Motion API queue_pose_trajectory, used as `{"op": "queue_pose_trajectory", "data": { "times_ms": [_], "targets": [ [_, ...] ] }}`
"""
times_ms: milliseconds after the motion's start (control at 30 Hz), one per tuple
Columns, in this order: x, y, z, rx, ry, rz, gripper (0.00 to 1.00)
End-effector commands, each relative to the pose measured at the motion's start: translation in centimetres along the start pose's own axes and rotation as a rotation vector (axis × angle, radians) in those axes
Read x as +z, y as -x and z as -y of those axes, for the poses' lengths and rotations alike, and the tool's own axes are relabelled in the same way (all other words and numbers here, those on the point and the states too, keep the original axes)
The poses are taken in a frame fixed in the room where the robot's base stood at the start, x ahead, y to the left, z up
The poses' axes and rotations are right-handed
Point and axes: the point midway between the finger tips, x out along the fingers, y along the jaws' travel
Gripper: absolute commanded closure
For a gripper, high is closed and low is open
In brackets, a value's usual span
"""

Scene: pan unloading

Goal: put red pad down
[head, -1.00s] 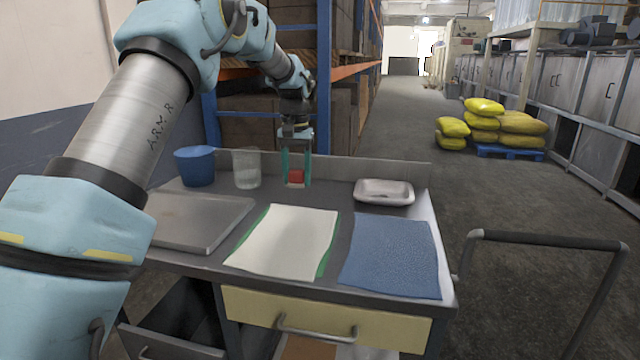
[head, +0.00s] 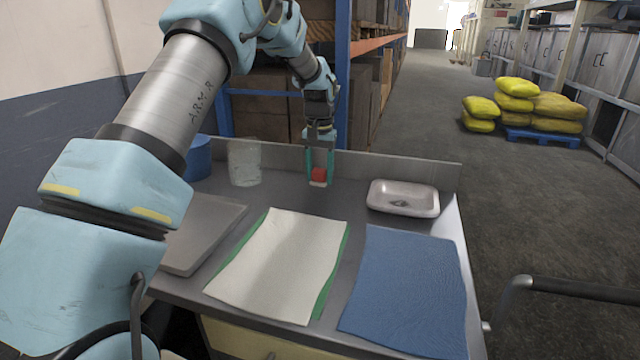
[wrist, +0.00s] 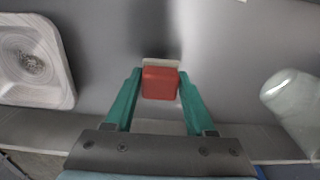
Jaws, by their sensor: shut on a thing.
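The red pad (head: 319,174) is a small red block with a pale base. It is between the fingertips of my gripper (head: 319,180), near the back of the table. In the wrist view the red pad (wrist: 160,83) sits between the two green fingers of my gripper (wrist: 160,92), which are shut on it. A pale strip shows along its far edge in that view. I cannot tell whether its underside touches the table.
A metal dish (head: 403,197) stands to the right and a clear beaker (head: 244,163) to the left. A blue cup (head: 197,160), a metal tray (head: 190,240), a white cloth on green (head: 278,262) and a blue cloth (head: 408,290) are on the table (head: 345,207). Bare tabletop surrounds the pad.

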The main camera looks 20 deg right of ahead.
Motion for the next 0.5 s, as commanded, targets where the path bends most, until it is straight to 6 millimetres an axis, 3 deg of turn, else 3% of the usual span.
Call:
{"op": "queue_pose_trajectory", "data": {
  "times_ms": [300, 500],
  "targets": [
    [0.1, -3.4, 0.0, 0.000, 0.000, 0.003, 1.00],
    [0.0, -3.9, 0.0, 0.000, 0.000, -0.002, 1.00]
  ]
}}
